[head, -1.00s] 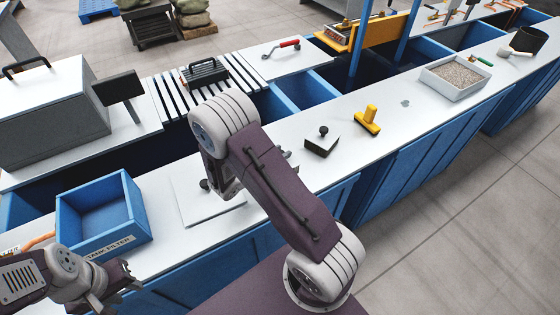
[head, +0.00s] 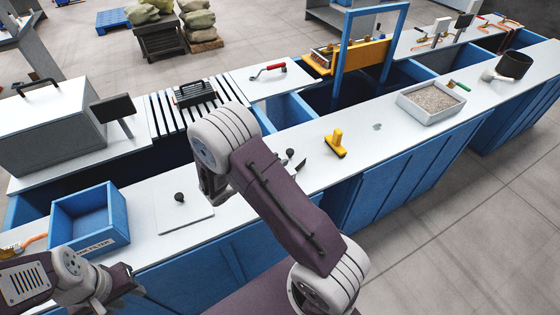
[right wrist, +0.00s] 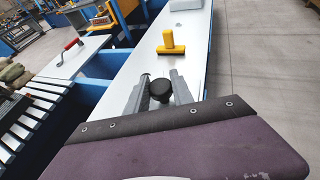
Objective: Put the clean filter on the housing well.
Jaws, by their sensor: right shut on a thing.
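My right gripper (right wrist: 158,91) is shut on a round black knob (right wrist: 161,89), which shows between its two fingers in the right wrist view. What the knob sits on is hidden there. In the head view my right arm covers most of this gripper and what it holds. A thin white plate (head: 190,219) with a black knob lies on the worktop left of my right arm. A blue bin (head: 121,214) labelled as a filter bin stands further left. I cannot make out for sure the clean filter or the housing well. My left gripper (head: 122,288) hangs at the lower left, its opening unclear.
A yellow-handled tool (head: 335,146) stands on the white worktop right of my right arm. A tray of grey granules (head: 431,104) and a dark cup (head: 513,66) stand further right. A grey box (head: 60,130) and a slatted rack (head: 165,118) are behind.

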